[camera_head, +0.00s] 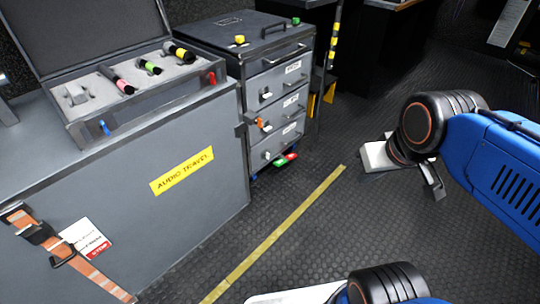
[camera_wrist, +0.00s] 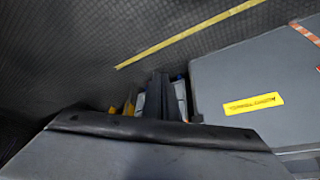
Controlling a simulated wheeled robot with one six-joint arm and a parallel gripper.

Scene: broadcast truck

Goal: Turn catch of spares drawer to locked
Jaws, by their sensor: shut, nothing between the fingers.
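The grey drawer cabinet (camera_head: 272,85) stands beyond the audio travel case. Its front has several stacked drawers with white labels too small to read, so I cannot tell which is the spares drawer. An orange catch (camera_head: 263,124) sits at the left of a middle drawer; pale catches show on the drawer above (camera_head: 266,95) and the lowest drawer (camera_head: 267,155). My gripper (camera_head: 438,185) is well to the right of the cabinet, over the floor, partly hidden by my wrist. It is shut and empty. Its dark fingers show in the wrist view (camera_wrist: 161,95), with no catch recognisable there.
The audio travel case (camera_head: 205,125) with an open foam-lined lid box (camera_head: 125,112) stands left of the cabinet. Red and green items (camera_head: 285,160) lie by the cabinet's foot. A yellow floor line (camera_head: 275,236) crosses the dark floor, which is clear between cabinet and gripper.

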